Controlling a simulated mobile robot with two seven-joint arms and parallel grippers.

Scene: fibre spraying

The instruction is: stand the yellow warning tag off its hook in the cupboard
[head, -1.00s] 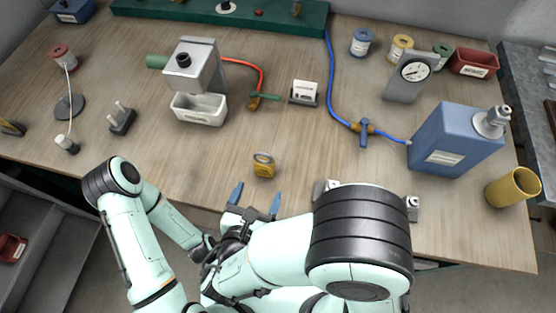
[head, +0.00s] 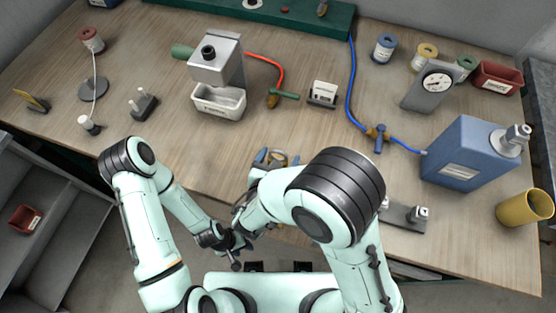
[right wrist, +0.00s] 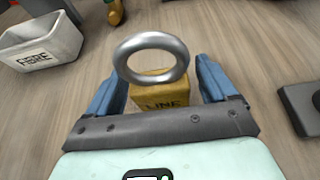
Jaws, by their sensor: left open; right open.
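A yellow plate (head: 32,100) stands in a dark base at the bench's far left; it looks like the warning tag, but any hook or lettering is too small to tell. The grey cupboard (head: 62,188) with open shelves is at the lower left. My right gripper (head: 276,158) is open at the bench's front edge. In the right wrist view, its blue fingers (right wrist: 158,82) stand either side of a yellow block (right wrist: 160,91) marked LINE, with a steel ring (right wrist: 151,57) on top. My left gripper (head: 235,252) is open, empty and low in front of the bench, partly hidden.
A red bin (head: 25,218) sits in the cupboard. A white FIBRE tray (head: 218,103) is mid-bench; a two-pronged dark block (head: 142,104) and corded disc (head: 93,88) are left of it. A blue canister (head: 470,155) and yellow cup (head: 525,207) stand right.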

